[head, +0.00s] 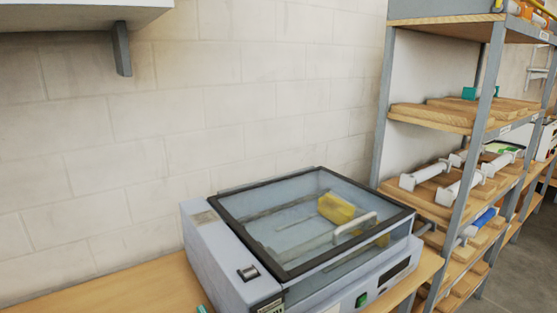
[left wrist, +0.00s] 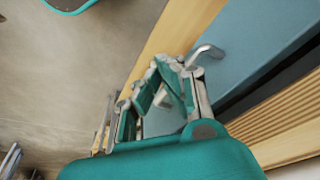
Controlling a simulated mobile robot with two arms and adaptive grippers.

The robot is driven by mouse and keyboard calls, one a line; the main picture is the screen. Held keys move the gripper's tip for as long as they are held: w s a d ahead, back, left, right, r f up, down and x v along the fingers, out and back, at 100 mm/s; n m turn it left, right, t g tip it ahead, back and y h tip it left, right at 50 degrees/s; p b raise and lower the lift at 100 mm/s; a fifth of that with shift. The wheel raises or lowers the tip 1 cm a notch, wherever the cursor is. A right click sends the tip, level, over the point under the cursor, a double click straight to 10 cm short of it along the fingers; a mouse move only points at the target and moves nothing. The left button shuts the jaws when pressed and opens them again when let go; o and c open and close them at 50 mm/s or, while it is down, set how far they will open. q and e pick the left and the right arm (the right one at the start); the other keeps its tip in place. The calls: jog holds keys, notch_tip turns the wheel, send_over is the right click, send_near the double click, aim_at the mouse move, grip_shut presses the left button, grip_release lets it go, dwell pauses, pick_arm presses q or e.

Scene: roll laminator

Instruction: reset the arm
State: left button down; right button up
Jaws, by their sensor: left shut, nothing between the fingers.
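The laminator (head: 215,255) is a pale grey machine on a wooden table in the head view. Its clear, dark-framed lid (head: 290,225) lies shut, with a light bar handle (head: 355,227) at its right front. A yellow object (head: 335,208) shows through the lid. My left gripper (left wrist: 165,88) shows in the left wrist view, teal and grey, shut and empty. It is beside a wooden edge and a blue-grey panel (left wrist: 250,50) with a metal handle (left wrist: 205,52); contact cannot be told. My right gripper is in neither view.
A metal rack (head: 470,140) with wooden shelves, white rollers (head: 425,175) and boards stands at the right. A shelf (head: 75,15) overhangs at upper left. Bare floor (left wrist: 60,90) shows in the left wrist view.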

pick_arm(q)
notch_tip(320, 180, down, 19)
jog(key=s+b, duration=0.2)
jog(key=b, duration=0.3)
jog(key=s+a+f+b, duration=0.1)
jog(key=s+f+b, duration=0.2)
jog(key=s+f, duration=0.3)
jog(key=s+a+f+g+b, duration=0.1)
jog(key=s+f+b, duration=0.3)
jog(key=f, duration=0.9)
jog(key=s+a+f+g+b, duration=0.1)
jog(key=s+f+b, duration=0.2)
jog(key=s+f, duration=0.5)
notch_tip(320, 180, down, 3)
jog(key=shift+r, duration=0.15)
